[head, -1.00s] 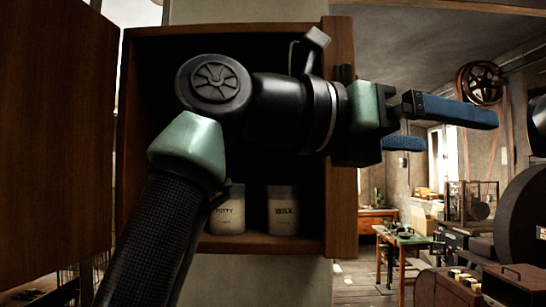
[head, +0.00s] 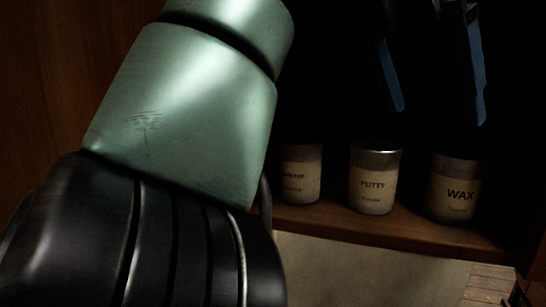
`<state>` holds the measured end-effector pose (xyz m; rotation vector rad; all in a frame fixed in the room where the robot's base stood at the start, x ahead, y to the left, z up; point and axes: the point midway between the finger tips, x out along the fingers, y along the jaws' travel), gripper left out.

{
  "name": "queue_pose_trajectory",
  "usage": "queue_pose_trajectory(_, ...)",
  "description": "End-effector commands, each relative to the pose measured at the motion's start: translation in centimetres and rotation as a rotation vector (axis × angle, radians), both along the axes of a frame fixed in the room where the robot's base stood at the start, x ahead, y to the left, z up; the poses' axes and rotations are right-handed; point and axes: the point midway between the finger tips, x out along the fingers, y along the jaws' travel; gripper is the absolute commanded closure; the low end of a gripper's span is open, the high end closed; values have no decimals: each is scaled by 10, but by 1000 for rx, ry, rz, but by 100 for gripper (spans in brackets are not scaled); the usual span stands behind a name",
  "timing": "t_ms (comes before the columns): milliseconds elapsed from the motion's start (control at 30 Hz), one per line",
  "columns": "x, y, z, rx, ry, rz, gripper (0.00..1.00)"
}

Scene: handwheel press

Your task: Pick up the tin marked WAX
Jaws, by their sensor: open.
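The tin marked WAX (head: 455,187) stands upright on the cabinet shelf, the rightmost of three tins in the head view. It has a cream label, and its upper part is in deep shadow. My gripper (head: 436,115) shows two blue fingers pointing down at the upper right. They are spread apart with nothing between them. In the picture the fingertips lie above the WAX tin and the gap to its left. Fingers and tin appear apart, but the depth between them is hard to tell.
The PUTTY tin (head: 374,180) stands just left of the WAX tin. Another labelled tin (head: 299,174), its label partly unreadable, stands further left. The wooden shelf (head: 340,222) has a front edge below the tins. The cabinet's inside is very dark.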

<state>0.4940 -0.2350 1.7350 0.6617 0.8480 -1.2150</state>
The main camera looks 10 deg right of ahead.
Motion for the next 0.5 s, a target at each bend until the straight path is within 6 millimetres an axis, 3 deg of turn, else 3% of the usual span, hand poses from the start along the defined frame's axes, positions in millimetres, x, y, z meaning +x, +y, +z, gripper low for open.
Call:
queue_pose_trajectory(167,1,-8,-11,0,2,-5,0)
queue_pose_trajectory(500,7,-36,-54,-3,2,-4,0)
